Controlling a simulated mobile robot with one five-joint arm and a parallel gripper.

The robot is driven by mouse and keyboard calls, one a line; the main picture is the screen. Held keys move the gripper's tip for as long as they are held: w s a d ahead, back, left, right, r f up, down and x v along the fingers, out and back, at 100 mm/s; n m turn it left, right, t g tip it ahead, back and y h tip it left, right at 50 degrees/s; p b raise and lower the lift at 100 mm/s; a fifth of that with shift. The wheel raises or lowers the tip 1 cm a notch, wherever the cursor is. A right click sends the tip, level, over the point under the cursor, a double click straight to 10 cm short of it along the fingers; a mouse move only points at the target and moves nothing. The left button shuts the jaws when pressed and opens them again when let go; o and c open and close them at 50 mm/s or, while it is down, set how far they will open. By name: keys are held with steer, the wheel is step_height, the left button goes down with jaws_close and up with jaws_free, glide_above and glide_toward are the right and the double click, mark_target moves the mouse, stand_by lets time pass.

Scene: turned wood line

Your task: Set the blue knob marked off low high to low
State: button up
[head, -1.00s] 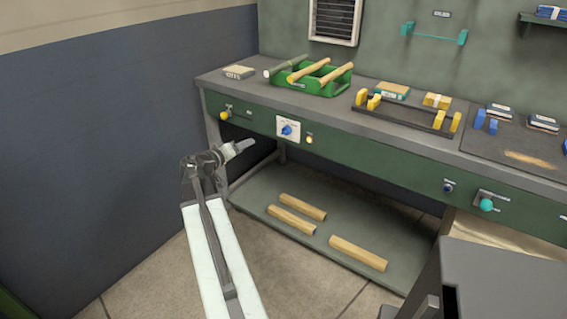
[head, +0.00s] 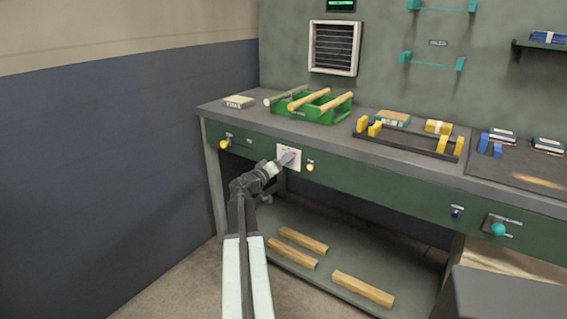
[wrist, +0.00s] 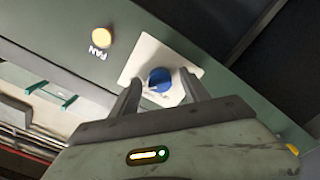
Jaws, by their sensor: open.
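The blue knob (wrist: 159,80) sits on a white plate (wrist: 140,62) on the bench's green front, in the wrist view. My gripper (wrist: 160,84) is open, with one finger on each side of the knob as seen from the wrist. Whether the fingers touch the knob I cannot tell. In the head view my gripper (head: 286,158) reaches up to the white plate (head: 294,165) and hides the knob. The plate's markings and the knob's setting are too small or covered to read.
A yellow button (head: 310,167) is right of the plate; it shows in the wrist view (wrist: 102,37) beside the word FAN. Another yellow control (head: 223,144) is at the left, a teal knob (head: 498,229) far right. Wood pieces (head: 303,240) lie on the lower shelf.

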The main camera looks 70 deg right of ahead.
jaws_close()
steer(key=shift+n, duration=4.4)
jaws_free()
steer(key=shift+r, duration=0.1)
